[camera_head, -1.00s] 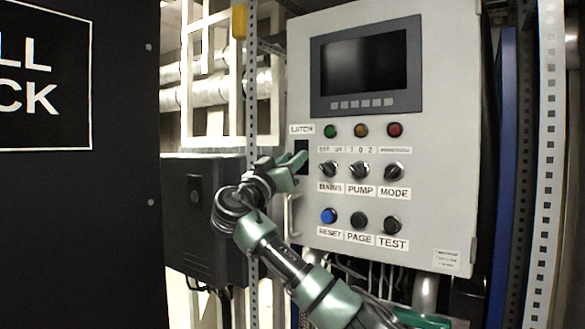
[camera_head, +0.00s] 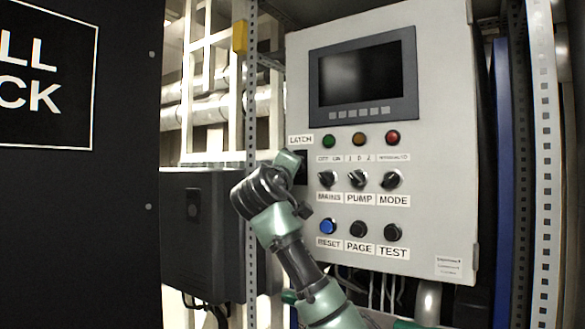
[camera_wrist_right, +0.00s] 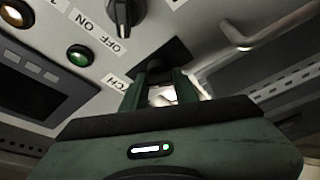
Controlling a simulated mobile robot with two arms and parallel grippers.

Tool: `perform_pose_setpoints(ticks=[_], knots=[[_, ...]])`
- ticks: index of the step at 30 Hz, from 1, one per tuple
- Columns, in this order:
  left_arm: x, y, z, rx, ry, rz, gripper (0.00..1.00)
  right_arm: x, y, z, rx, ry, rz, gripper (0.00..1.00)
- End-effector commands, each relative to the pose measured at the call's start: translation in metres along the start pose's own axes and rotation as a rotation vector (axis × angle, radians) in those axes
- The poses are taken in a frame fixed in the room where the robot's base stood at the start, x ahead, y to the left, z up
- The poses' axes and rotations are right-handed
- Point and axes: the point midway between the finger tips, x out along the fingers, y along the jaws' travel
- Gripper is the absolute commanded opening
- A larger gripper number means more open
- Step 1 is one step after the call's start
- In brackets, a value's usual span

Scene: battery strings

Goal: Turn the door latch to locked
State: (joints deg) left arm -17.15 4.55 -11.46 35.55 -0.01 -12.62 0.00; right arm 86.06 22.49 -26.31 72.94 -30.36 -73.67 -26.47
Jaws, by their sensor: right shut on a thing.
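The door latch sits on a black plate (camera_head: 301,172) at the left edge of the grey control panel (camera_head: 430,130), under the LATCH label (camera_head: 300,140). My right gripper (camera_head: 291,163) is up against this plate and covers its left part. In the right wrist view the two green fingers of my right gripper (camera_wrist_right: 160,92) reach to the dark plate (camera_wrist_right: 178,57) and are shut on the latch between them. The latch handle is mostly hidden, so I cannot tell its angle. My left gripper is not in view.
Beside the latch are the MAINS knob (camera_head: 328,179), the green lamp (camera_head: 329,141) and the blue RESET button (camera_head: 328,227). A metal handle (camera_wrist_right: 262,36) stands close by in the right wrist view. A perforated post (camera_head: 251,110) and a dark box (camera_head: 205,225) are left of the panel.

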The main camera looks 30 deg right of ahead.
Motion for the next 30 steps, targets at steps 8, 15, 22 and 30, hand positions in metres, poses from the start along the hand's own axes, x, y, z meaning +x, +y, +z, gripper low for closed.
perform_pose_setpoints(ticks=[8, 15, 22, 30], knots=[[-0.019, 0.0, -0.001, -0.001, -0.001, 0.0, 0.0, 0.001, 0.004, -0.002, -0.231, 0.001, -0.097, 0.0], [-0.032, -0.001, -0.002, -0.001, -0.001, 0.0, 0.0, 0.001, 0.004, -0.002, -0.383, 0.0, -0.158, 0.0], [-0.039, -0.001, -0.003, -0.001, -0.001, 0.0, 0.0, 0.0, 0.003, -0.001, -0.469, -0.001, -0.193, 0.0], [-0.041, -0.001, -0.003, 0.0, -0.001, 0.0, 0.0, 0.0, 0.002, -0.001, -0.505, -0.001, -0.209, 0.0]])
